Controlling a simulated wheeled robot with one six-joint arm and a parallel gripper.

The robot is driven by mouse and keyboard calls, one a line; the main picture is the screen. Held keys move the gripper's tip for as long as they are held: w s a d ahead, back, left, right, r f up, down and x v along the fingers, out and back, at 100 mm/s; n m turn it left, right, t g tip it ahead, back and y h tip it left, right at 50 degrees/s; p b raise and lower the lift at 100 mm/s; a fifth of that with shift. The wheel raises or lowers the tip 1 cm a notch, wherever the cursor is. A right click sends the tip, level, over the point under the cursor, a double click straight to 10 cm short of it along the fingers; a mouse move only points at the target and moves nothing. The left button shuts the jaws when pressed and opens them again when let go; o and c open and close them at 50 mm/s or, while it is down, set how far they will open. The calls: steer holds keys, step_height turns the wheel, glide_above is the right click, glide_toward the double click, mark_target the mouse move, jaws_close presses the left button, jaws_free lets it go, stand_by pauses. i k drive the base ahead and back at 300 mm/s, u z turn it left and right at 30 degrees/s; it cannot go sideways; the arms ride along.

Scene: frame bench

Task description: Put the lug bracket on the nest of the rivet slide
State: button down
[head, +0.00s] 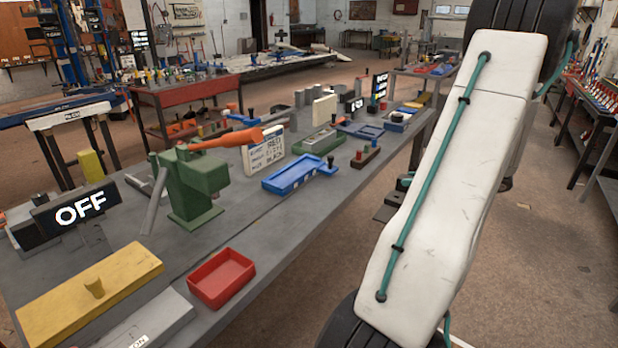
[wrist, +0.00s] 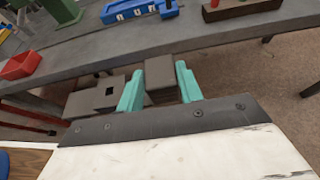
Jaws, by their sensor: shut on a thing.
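My gripper (wrist: 159,88) has two teal fingers and is shut on a dark grey piece, which I take to be the lug bracket (wrist: 159,72). A flat dark plate with a square hole shows just left of the fingers and appears to be part of it.
The grey bench (head: 262,236) carries a green press (head: 192,190) with an orange handle, a red tray (head: 221,279), a yellow plate (head: 60,300), an OFF display (head: 80,208) and a white sign (head: 262,150). Bare bench top lies right of the red tray.

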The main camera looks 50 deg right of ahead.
mark_target(295, 171)
steer(key=k, duration=1)
steer(key=z, duration=0.65)
steer(key=i, duration=1.3)
steer(key=u, duration=0.65)
